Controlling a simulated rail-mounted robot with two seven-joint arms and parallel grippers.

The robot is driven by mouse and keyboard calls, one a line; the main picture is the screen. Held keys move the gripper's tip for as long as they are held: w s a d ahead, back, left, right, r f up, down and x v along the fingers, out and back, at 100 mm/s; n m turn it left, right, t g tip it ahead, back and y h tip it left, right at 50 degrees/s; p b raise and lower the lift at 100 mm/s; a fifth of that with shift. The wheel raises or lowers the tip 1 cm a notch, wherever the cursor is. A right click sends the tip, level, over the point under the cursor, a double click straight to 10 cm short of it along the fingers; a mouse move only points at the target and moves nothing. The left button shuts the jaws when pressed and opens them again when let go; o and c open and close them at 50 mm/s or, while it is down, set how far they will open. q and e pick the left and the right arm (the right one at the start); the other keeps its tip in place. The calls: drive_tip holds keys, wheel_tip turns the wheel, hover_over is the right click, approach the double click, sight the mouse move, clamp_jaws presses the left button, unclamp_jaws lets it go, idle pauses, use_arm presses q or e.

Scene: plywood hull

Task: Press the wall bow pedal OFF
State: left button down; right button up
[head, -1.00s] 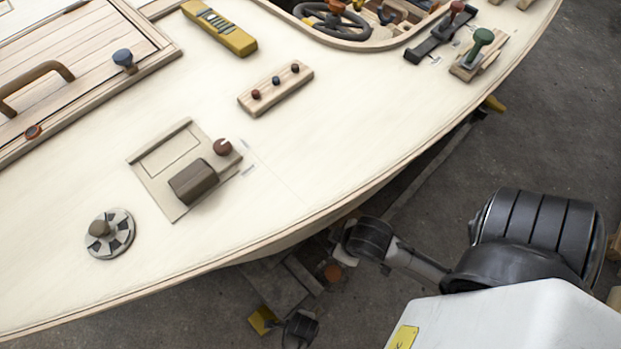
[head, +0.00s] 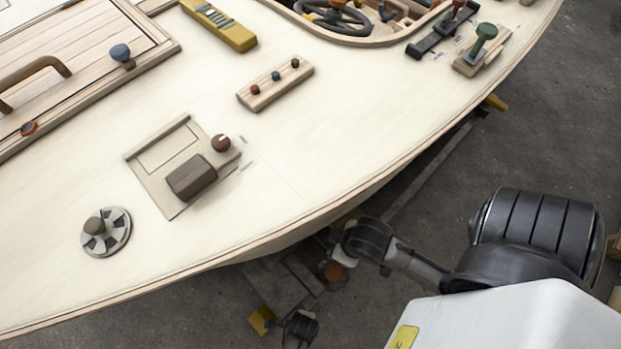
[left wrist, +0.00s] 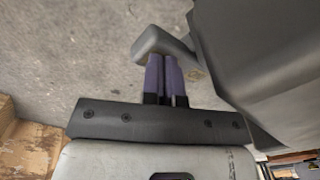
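A dark brown block (head: 192,177), pedal-like in shape, sits on a light plate (head: 150,180) on the pale plywood deck in the head view. A small red-brown knob (head: 221,143) with a light mark is beside it. I cannot tell whether this block is the wall bow pedal, and nothing in view clearly shows as a wall pedal. In the left wrist view my left gripper (left wrist: 165,80) has its two purple fingers side by side, shut with nothing visible between them. A grey rounded part is by their tips. My right gripper does not show.
A round grey dial (head: 106,233) and a strip with three small buttons (head: 275,85) are on the deck. A yellow box (head: 219,25), a green-knobbed lever (head: 484,40) and a steering wheel (head: 335,18) lie farther off. Grey floor is open beyond the hull edge.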

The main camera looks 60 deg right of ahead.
use_arm(q)
drive_tip(key=shift+f+b, duration=0.45)
drive_tip(key=shift+f, duration=0.25)
idle(0.4)
drive_tip(key=shift+d+r+p, duration=0.15)
drive_tip(key=shift+r+p, duration=0.3)
drive_tip(key=shift+p, duration=0.05)
wheel_tip(320, 180, up, 2)
drive_tip(key=p, duration=0.2)
drive_tip(key=shift+r+p, duration=0.2)
drive_tip(key=shift+p, duration=0.1)
wheel_tip(320, 180, up, 4)
drive_tip(key=p, duration=0.4)
drive_tip(key=shift+f, duration=0.1)
